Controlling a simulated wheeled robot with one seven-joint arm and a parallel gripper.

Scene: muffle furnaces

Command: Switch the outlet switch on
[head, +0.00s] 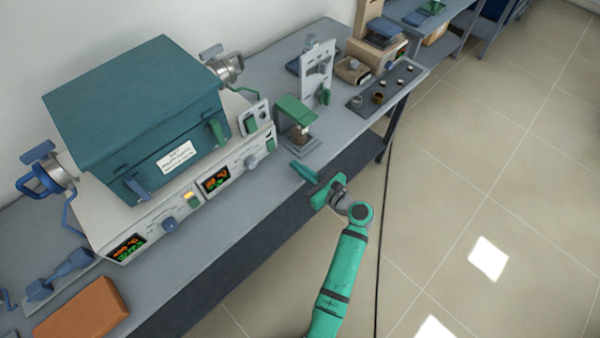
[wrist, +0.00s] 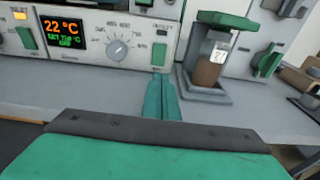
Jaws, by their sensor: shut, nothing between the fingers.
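The outlet switch is a small green rocker (wrist: 158,53) on the white furnace front panel, under small lettering, right of the grey dial (wrist: 119,46). In the head view the switch (head: 271,145) is small, at the panel's right end. Its on or off position is too small to tell. My gripper (wrist: 158,80) is shut and empty, its green fingers pointing at the panel just below the switch. No contact is clear. In the head view my gripper (head: 296,164) is in front of the bench edge, right of the panel.
A sample stand with a green top (head: 295,110) stands close right of the panel. The teal furnace (head: 140,105) is above the panel. A display (wrist: 68,32) reads 22 °C and OFF. An orange block (head: 82,308) lies at the bench's left; the floor in front is open.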

